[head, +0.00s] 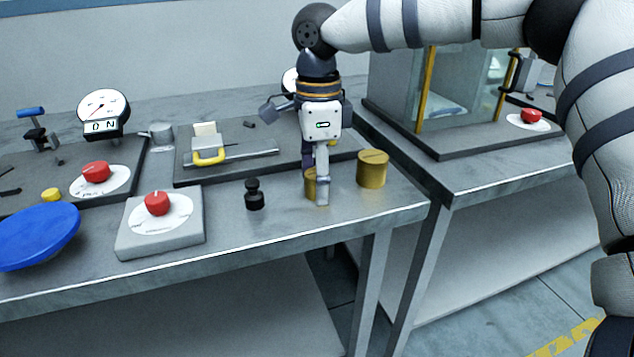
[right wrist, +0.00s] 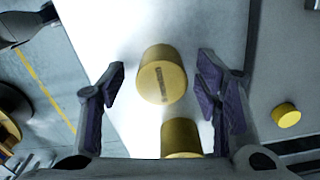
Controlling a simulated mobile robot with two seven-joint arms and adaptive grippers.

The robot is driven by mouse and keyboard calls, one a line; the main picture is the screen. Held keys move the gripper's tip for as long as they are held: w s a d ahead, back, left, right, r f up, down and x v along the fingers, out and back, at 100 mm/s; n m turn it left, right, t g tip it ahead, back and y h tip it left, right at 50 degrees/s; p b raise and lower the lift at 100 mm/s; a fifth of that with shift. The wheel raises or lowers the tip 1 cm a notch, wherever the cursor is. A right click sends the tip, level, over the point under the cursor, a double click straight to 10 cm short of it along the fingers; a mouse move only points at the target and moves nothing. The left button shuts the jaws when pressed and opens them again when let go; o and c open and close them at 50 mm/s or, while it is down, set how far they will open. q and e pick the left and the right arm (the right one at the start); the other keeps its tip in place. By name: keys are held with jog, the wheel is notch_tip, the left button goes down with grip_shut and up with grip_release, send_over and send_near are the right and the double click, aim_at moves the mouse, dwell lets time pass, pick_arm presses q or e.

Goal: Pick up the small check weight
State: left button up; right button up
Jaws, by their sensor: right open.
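A small brass check weight (head: 310,184) stands on the bench, mostly hidden behind my right gripper (head: 320,190) in the head view. In the right wrist view this cylinder (right wrist: 162,72), with a dark slot on top, lies between the two open fingers of my right gripper (right wrist: 161,72), with a gap on each side. The fingers point down and do not grip it. A larger brass cylinder (head: 373,169) stands just right of the gripper; a brass cylinder is also partly visible low in the right wrist view (right wrist: 181,138). My left gripper is not in view.
A black weight (head: 254,195) stands left of the gripper. A grey box with a red knob (head: 157,204) and a blue dish (head: 38,236) lie farther left. A panel with a yellow-handled clamp (head: 208,156) is behind. A glass-walled cabinet (head: 460,85) stands on the right bench.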

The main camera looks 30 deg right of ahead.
grip_shut()
dwell(0.3)
